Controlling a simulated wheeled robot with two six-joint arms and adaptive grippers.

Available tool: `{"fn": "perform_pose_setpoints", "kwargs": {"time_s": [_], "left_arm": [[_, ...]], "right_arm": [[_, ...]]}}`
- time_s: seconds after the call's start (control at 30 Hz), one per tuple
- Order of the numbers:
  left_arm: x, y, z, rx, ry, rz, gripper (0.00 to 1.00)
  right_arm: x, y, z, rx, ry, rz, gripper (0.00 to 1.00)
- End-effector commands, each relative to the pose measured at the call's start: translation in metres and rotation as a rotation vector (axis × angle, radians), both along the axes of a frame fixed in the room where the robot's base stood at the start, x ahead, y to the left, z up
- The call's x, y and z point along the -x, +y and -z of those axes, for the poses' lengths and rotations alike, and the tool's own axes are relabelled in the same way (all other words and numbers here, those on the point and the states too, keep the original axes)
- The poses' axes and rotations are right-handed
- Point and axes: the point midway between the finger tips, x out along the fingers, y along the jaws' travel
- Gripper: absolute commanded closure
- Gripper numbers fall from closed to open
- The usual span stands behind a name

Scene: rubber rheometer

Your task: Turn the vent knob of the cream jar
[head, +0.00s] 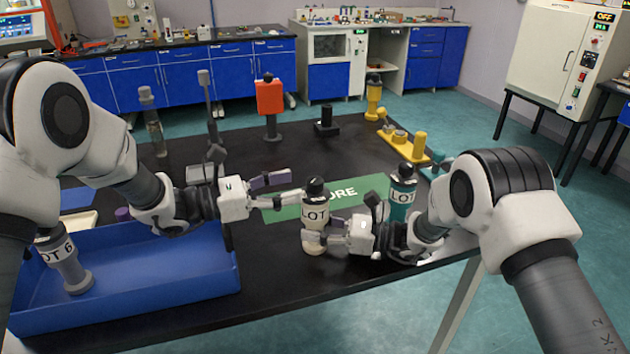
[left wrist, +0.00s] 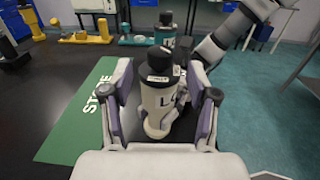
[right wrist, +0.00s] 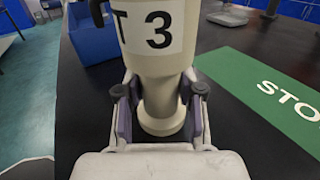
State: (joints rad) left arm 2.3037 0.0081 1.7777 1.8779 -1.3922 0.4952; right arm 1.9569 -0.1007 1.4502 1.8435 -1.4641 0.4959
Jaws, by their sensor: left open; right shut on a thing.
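The cream jar (head: 314,218) stands upright near the table's front edge, with a black vent knob (head: 316,187) on top. My right gripper (head: 318,238) is shut on the jar's narrow lower part; the right wrist view shows its fingers on both sides of the waist (right wrist: 160,100), below a "T 3" label. My left gripper (head: 291,188) is open at the height of the jar's top, on its left. In the left wrist view the jar (left wrist: 158,103) and its knob (left wrist: 160,58) appear between the spread fingers; I cannot tell whether they touch.
A green "STORE" mat (head: 285,207) lies behind the jar. A teal jar (head: 402,192) stands close on the right. A blue tray (head: 180,268) with a grey jar (head: 65,262) is at the left. A red jar (head: 270,105) and yellow fixture (head: 407,147) stand farther back.

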Motion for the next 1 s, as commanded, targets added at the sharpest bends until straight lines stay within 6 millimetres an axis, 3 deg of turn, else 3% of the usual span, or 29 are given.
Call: {"fn": "perform_pose_setpoints", "kwargs": {"time_s": [0.1,0.23,0.57,0.6,0.77,1.0], "left_arm": [[-0.009,-0.028,0.001,-0.003,0.000,0.004,0.40],[-0.017,-0.048,0.001,-0.002,0.000,0.003,0.40],[-0.021,-0.057,0.001,0.000,0.002,0.001,0.40],[-0.021,-0.057,0.001,0.000,0.002,0.001,0.44],[-0.021,-0.057,0.001,0.000,0.002,0.001,1.00],[-0.021,-0.057,0.001,0.000,0.002,0.005,1.00]], "right_arm": [[0.000,0.000,0.000,0.000,0.000,0.000,1.00],[0.000,0.000,0.000,0.000,0.000,0.000,1.00],[0.000,0.000,0.000,0.000,0.000,0.000,1.00],[0.000,0.000,0.000,0.000,0.000,0.000,1.00],[0.000,0.000,0.000,0.000,0.000,0.000,1.00],[0.000,0.000,0.000,0.000,-0.001,-0.001,1.00]]}}
